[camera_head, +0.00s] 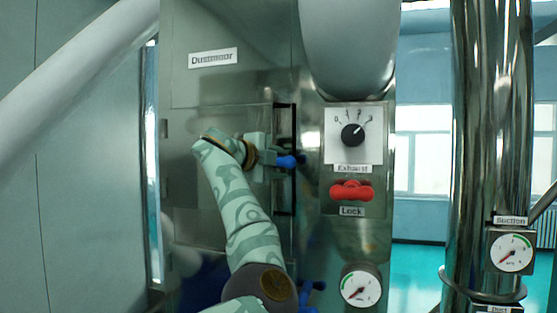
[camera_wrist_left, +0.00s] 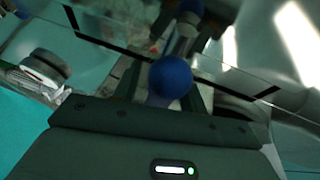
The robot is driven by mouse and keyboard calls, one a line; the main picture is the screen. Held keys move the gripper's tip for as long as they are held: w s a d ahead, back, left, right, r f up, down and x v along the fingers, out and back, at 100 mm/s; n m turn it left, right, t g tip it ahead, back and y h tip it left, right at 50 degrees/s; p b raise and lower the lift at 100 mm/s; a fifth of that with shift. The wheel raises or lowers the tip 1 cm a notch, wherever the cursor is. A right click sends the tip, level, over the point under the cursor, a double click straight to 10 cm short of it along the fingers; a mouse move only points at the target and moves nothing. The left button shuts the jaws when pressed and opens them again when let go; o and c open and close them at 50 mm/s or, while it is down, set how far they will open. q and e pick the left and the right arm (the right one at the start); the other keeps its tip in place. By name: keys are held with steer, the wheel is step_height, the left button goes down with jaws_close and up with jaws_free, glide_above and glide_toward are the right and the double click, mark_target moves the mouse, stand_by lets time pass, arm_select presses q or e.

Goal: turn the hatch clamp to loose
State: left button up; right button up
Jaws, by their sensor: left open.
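A blue-knobbed clamp handle (camera_head: 288,161) sits at the right edge of the grey hatch panel (camera_head: 212,205) in the head view. My left gripper (camera_head: 270,159) is at this knob, coming from the left. In the left wrist view, the round blue knob (camera_wrist_left: 171,78) lies in front of the palm, between the open fingers. A metal stem and a second blue piece (camera_wrist_left: 190,6) show beyond it. I cannot tell whether the fingers touch the knob. The clamp's pivot is partly hidden. My right gripper is not in view.
Right of the hatch are the Exhaust dial (camera_head: 353,134), a red Lock handle (camera_head: 352,190) and a pressure gauge (camera_head: 361,287). Another blue handle (camera_head: 308,292) is lower down, near my left arm. A shiny pipe (camera_head: 490,120) and Suction gauge (camera_head: 512,251) stand at right.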

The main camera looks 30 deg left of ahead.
arm_select(q)
steer(key=c, duration=0.9)
steer(key=shift+o, duration=0.2)
steer(key=shift+f, duration=0.15)
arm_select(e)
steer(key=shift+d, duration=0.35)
